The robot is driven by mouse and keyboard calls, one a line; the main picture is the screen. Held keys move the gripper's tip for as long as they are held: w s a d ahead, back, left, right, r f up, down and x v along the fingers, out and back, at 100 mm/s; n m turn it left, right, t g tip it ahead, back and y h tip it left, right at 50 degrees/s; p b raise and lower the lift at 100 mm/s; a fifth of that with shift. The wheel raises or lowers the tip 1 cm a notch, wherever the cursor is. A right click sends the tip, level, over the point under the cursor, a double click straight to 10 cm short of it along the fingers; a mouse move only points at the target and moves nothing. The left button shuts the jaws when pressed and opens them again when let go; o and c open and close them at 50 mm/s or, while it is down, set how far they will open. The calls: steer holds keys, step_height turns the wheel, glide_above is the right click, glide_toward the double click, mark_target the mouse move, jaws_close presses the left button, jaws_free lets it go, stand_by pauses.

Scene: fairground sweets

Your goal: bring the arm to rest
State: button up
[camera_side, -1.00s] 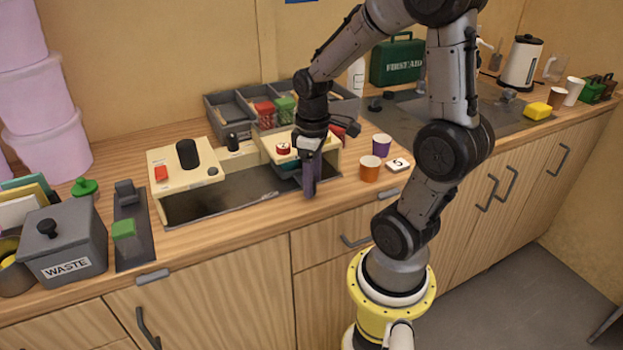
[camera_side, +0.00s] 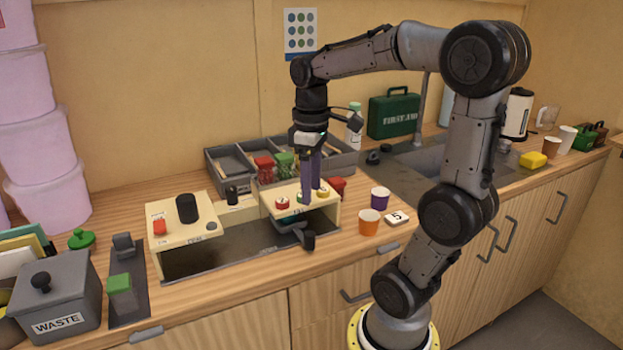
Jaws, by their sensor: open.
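My gripper (camera_side: 311,190) points down above the right part of the cream machine (camera_side: 327,208), with its two purple fingers apart and nothing between them. A dark handle (camera_side: 308,240) sticks out at the machine's front, below the fingers. My arm is raised, its forearm reaching in from the right.
A grey waste bin (camera_side: 58,292) stands at left. A grey divided tray (camera_side: 226,160) and a green first-aid case (camera_side: 394,114) are behind.

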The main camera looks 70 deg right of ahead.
steer(key=shift+r, duration=0.65)
steer(key=s+a+f+t, duration=0.1)
steer(key=s+a+t, duration=0.1)
steer(key=a, duration=0.4)
steer(key=s+a+f+t, duration=0.1)
steer(key=s+a+t, duration=0.1)
steer(key=a, duration=0.4)
steer(key=shift+a+f+t, duration=0.25)
steer(key=shift+a+t, duration=0.15)
steer(key=shift+t, duration=0.4)
